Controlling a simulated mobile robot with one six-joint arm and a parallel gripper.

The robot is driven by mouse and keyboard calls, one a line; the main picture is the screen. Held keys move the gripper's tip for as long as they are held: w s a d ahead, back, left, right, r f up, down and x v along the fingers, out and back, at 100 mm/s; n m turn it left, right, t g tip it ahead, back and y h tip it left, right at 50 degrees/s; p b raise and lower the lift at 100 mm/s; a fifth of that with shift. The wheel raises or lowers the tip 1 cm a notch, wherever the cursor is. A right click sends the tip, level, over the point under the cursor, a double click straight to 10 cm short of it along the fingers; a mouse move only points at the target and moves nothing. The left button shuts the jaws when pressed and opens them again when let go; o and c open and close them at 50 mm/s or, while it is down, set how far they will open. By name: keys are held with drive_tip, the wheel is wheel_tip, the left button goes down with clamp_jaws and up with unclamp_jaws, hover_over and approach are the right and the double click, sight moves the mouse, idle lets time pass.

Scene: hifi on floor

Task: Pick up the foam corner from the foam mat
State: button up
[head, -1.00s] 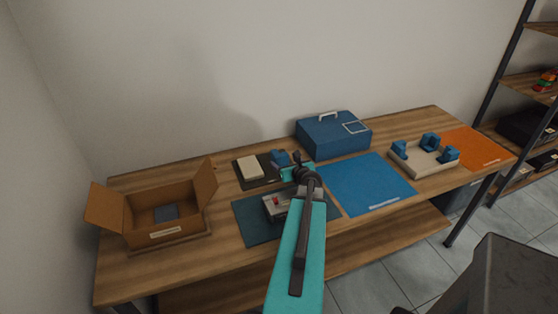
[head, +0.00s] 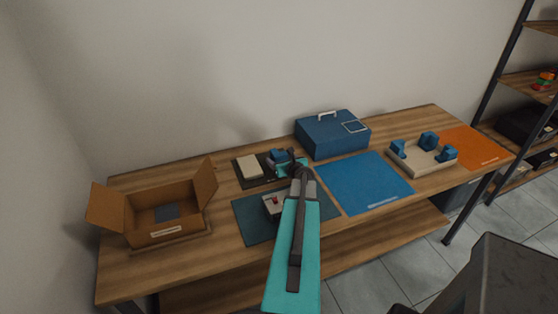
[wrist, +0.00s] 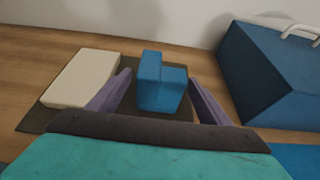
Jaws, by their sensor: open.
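A blue foam corner (wrist: 160,85) stands on the dark foam mat (wrist: 38,121), right of the mat's middle in the wrist view. In the head view the foam corner (head: 278,158) is partly covered by my arm's end. My gripper (wrist: 163,92) is open and empty, with a purple finger on each side of the foam corner in the picture and a gap on both sides. I cannot tell how far the fingertips are above the mat (head: 245,184). A cream block (wrist: 83,80) lies on the mat's left part.
A blue case (head: 333,135) with a white handle stands right of the mat. An open cardboard box (head: 165,212) is at the left. A teal mat (head: 252,226), a blue mat (head: 365,185) and a tray with blue corners (head: 422,160) also lie on the table.

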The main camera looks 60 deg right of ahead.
drive_tip(key=shift+w+d, duration=0.1)
drive_tip(key=shift+p+x, duration=0.75)
drive_tip(key=shift+x, duration=0.3)
drive_tip(key=shift+p+x, duration=0.5)
drive_tip(key=shift+x, duration=0.95)
drive_tip(key=shift+c, duration=0.4)
drive_tip(key=c, duration=1)
